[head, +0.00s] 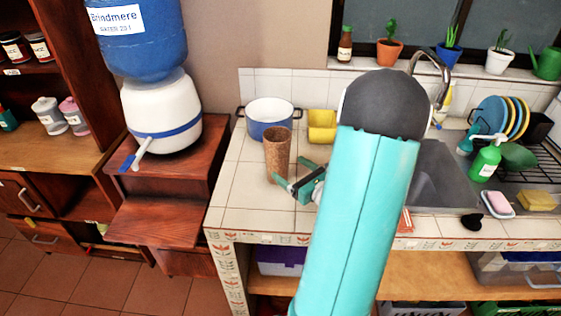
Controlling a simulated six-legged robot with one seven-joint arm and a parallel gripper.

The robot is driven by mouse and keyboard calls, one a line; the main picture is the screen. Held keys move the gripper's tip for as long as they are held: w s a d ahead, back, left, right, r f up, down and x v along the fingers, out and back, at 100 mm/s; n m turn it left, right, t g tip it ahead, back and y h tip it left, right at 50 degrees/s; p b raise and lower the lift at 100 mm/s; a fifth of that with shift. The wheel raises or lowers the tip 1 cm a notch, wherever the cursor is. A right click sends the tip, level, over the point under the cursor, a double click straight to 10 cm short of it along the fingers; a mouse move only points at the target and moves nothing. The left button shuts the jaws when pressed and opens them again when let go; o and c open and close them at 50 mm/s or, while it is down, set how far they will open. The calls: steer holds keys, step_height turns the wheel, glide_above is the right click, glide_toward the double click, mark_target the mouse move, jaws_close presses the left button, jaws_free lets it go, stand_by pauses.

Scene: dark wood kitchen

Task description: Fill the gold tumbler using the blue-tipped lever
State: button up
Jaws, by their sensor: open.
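The gold tumbler (277,148), a tall brownish-gold cup with a mottled surface, stands upright on the tiled counter near its left end. My gripper (291,171) is open at its lower right. One finger crosses in front of the tumbler's base, and the other is to its right. I cannot tell whether either touches it. The white water dispenser (160,112) with a blue band stands on a wooden stand at the left, under a big blue bottle (140,40). Its white lever with a blue tip (128,163) sticks out at the front left.
A blue-and-white pot (270,131) stands behind the tumbler, with a yellow container (322,126) beside it. The sink (445,175) is to the right, partly hidden by my arm. A lower wooden step (155,222) below the dispenser is bare.

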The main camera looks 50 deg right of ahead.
mark_target(278, 159)
steer(key=shift+o, duration=0.4)
steer(key=s, duration=0.3)
steer(key=shift+s+a, duration=0.2)
steer(key=s, duration=0.3)
steer(key=shift+s+f, duration=0.15)
steer(key=shift+f, duration=0.25)
steer(key=w, duration=0.7)
steer(key=shift+w+d, duration=0.3)
steer(key=shift+d, duration=0.1)
steer(key=shift+w+d+r, duration=0.1)
steer(key=shift+w+r, duration=0.05)
steer(key=shift+w, duration=1.35)
steer(key=shift+w+d+r, duration=0.1)
steer(key=shift+w, duration=1.4)
steer(key=c, duration=1.4)
steer(key=shift+r, duration=0.15)
